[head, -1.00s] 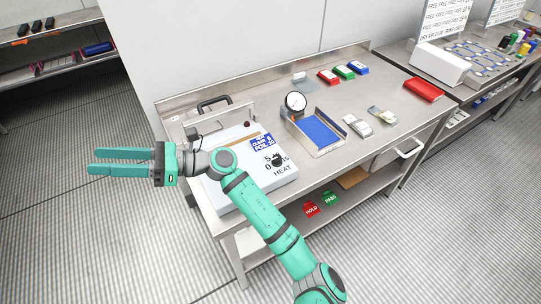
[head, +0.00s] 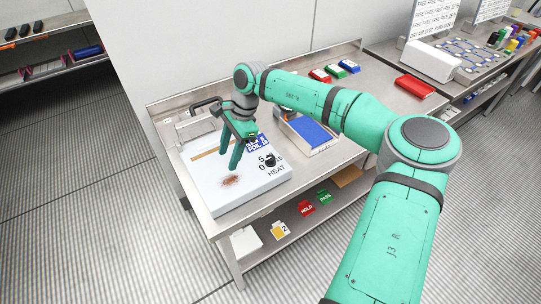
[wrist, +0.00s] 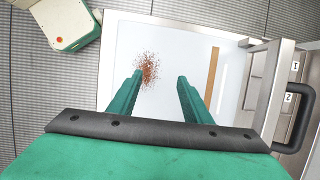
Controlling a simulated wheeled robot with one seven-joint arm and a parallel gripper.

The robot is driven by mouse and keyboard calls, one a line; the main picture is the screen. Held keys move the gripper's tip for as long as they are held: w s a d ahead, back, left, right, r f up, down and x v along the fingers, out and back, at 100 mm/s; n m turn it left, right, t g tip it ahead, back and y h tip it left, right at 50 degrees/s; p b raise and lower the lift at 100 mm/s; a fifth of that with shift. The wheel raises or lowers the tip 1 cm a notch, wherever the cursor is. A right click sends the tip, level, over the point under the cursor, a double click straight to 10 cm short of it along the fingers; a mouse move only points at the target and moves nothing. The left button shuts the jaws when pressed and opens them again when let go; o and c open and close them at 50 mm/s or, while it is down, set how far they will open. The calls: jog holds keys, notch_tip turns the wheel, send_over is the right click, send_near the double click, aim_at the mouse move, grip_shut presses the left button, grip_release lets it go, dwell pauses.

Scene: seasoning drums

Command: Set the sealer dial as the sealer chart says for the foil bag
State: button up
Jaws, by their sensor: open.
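The sealer (head: 215,192) is a white box at the left end of the steel bench. It also shows in the wrist view (wrist: 185,100). Its black dial (head: 270,159) sits on top near the right edge, among printed numbers and the word HEAT. The dial is not visible in the wrist view; its exact pointing is too small to tell. A blue chart (head: 262,143) with white writing lies just behind the dial, partly covered by my gripper; I can read only part of it. My gripper (head: 241,161) is open and empty above the sealer, left of the dial, fingers pointing down.
Reddish-brown powder (head: 230,181) lies spilled on the sealer top. A blue-lined tray (head: 312,134) is right of the sealer, partly behind my arm. HOLD (head: 306,208) and PASS (head: 324,196) tags are on the lower shelf.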

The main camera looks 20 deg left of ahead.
aim_at(271, 158)
jog(key=w+d+r+t+h, duration=0.3)
jog(key=w+d+r, duration=0.2)
jog(key=w+d, duration=0.4)
jog(key=f, duration=0.7)
jog(key=d+f, duration=0.1)
jog(key=f, duration=0.2)
jog(key=shift+s+d+f, duration=0.1)
jog(key=shift+s+f, duration=0.25)
jog(key=shift+f, duration=0.05)
jog(key=shift+c, duration=0.7)
jog(key=c, duration=0.9)
